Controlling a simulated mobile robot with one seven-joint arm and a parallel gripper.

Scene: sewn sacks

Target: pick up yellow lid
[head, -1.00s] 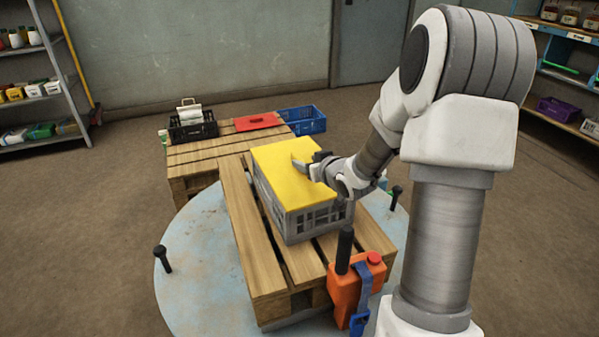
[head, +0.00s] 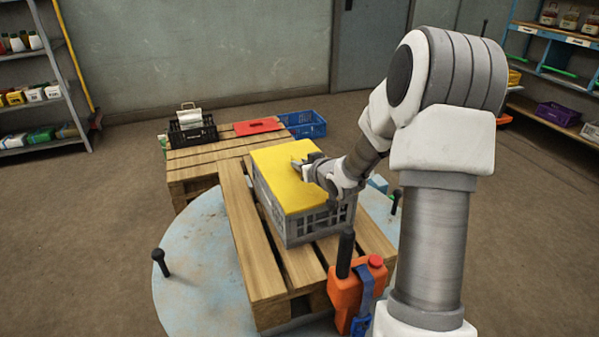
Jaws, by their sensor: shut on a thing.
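The yellow lid (head: 287,183) lies flat on top of a grey slatted crate (head: 318,222), covering its opening. The crate stands on a wooden pallet. My gripper (head: 298,164) is at the lid's upper right part, coming in from the right. It is shut on the lid, at about the height of its top surface. The fingertips are small in the view, and the exact spot they grip is hard to make out. I see no clear gap between lid and crate.
A red lid (head: 258,126), a black crate (head: 192,132) and a blue crate (head: 303,124) are at the back. An orange tool with a black handle (head: 345,290) stands at the pallet's front right. Black pegs (head: 161,262) rise from the round blue platform (head: 195,280).

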